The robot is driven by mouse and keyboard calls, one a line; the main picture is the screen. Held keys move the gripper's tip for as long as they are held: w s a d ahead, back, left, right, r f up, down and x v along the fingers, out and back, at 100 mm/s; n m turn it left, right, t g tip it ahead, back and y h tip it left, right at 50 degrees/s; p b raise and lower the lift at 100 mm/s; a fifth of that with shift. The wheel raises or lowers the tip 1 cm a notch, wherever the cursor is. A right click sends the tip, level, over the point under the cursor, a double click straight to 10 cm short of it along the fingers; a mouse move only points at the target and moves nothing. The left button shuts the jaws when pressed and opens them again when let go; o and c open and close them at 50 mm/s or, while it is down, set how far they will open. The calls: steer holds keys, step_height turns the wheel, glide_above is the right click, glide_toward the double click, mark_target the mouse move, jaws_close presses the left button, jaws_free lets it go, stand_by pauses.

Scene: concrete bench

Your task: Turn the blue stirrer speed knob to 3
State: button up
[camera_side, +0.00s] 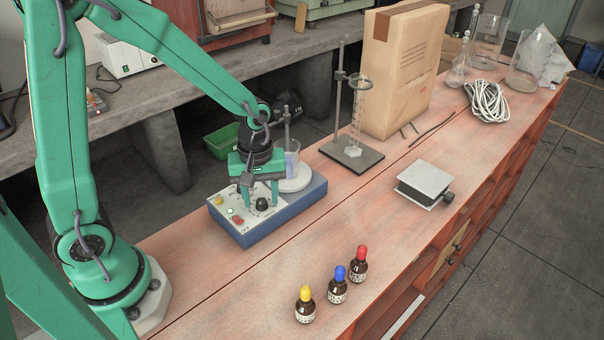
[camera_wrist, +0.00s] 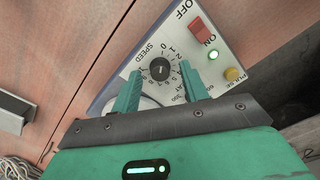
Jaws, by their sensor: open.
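The stirrer (camera_side: 282,217) is a blue box with a white front panel and a round plate on top. Its black speed knob (camera_side: 262,204) stands on the panel; in the wrist view the knob (camera_wrist: 159,70) sits inside a numbered ring marked SPEED. A small pale mark shows on the knob, but I cannot tell which number it points at. My gripper (camera_side: 261,193) is over the panel with its fingers apart, one on each side of the knob. I cannot tell whether either finger touches it.
A red switch (camera_wrist: 203,29), green light (camera_wrist: 213,54) and yellow button (camera_wrist: 233,74) are near the right finger in the wrist view. A beaker (camera_side: 288,160) stands on the stirrer plate. A ring stand (camera_side: 358,157) is behind; several dropper bottles (camera_side: 338,290) stand in front.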

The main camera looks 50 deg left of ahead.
steer(key=shift+f, duration=0.3)
jaws_close()
